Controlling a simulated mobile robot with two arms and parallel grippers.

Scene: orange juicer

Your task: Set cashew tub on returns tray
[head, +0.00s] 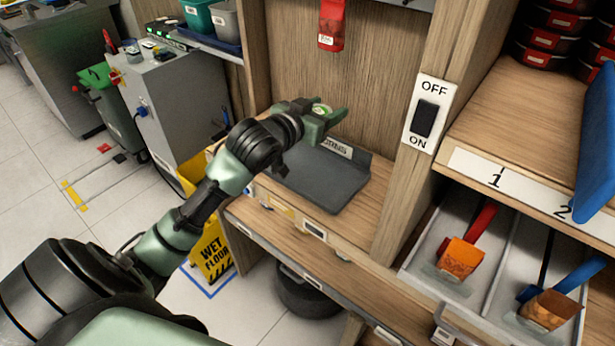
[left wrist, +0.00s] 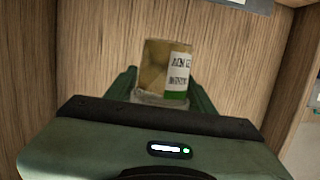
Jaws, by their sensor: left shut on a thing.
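My left gripper (head: 330,112) is shut on a small tub (head: 320,109), mostly hidden by the fingers in the head view. In the left wrist view the tub (left wrist: 164,66) stands between the fingers of my left gripper (left wrist: 163,88). It has a tan, see-through side and a white and green label whose print I cannot read clearly. The returns tray (head: 318,180) is dark grey and shallow, with a white label at its back, partly covered by my arm. The gripper and tub appear above its back part. My right gripper is not in view.
The tray lies on a wooden shelf against a wooden back panel. A red item (head: 331,22) hangs above. An OFF/ON switch (head: 426,118) is on the post at right. Bins with scoops (head: 462,258) sit lower right. A yellow wet-floor sign (head: 212,255) stands below. The tray's visible surface is bare.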

